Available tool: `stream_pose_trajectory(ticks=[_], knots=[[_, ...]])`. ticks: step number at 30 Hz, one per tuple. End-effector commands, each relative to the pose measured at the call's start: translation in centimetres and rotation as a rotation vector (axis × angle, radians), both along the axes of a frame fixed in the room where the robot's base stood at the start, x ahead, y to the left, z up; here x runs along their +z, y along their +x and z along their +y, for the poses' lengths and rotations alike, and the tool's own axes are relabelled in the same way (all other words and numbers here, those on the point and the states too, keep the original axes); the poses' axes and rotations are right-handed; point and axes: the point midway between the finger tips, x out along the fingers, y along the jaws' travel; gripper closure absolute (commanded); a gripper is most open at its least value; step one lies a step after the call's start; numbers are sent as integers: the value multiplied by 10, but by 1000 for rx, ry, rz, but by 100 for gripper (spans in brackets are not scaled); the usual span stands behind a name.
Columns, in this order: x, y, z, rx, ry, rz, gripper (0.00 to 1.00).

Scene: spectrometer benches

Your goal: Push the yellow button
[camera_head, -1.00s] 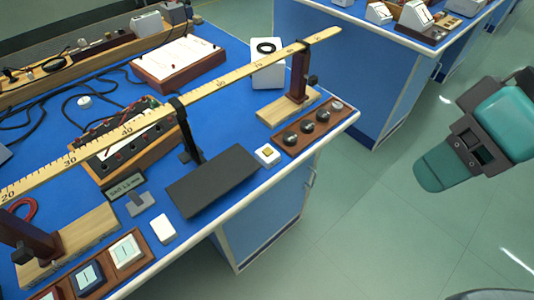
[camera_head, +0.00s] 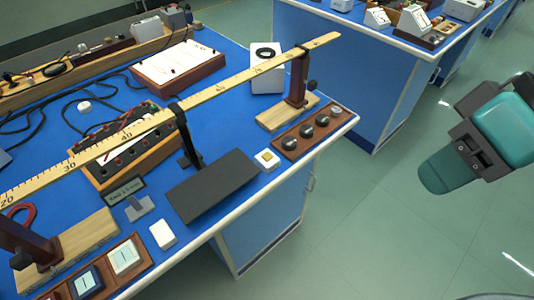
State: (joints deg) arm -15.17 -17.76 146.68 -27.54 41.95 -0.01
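The yellow button (camera_head: 267,156) is a small yellow square on top of a white box, near the front right edge of the blue bench. It sits between a dark grey plate and a wooden block with dark knobs, and nothing covers it. The end of my arm, with my gripper (camera_head: 450,172), shows at the right as teal and dark grey parts. It is over the floor, well to the right of the button and apart from the bench. I cannot make out separate fingers or whether they are open.
A long yellow ruler (camera_head: 222,86) spans the blue bench (camera_head: 222,125) on upright stands. The dark grey plate (camera_head: 212,186) lies left of the button, and the knob block (camera_head: 313,131) lies right of it. A white block (camera_head: 162,234) is near the front edge. Open floor lies at the right.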

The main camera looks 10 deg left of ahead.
Motion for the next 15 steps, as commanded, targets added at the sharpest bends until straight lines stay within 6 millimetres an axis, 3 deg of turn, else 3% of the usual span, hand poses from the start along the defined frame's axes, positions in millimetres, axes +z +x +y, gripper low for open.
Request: stream_pose_trajectory(ticks=[1, 3, 15], knots=[[0, 0, 0, 0, 0, 0, 86], [0, 0, 0, 0, 0, 0, 100], [0, 0, 0, 0, 0, 0, 100]])
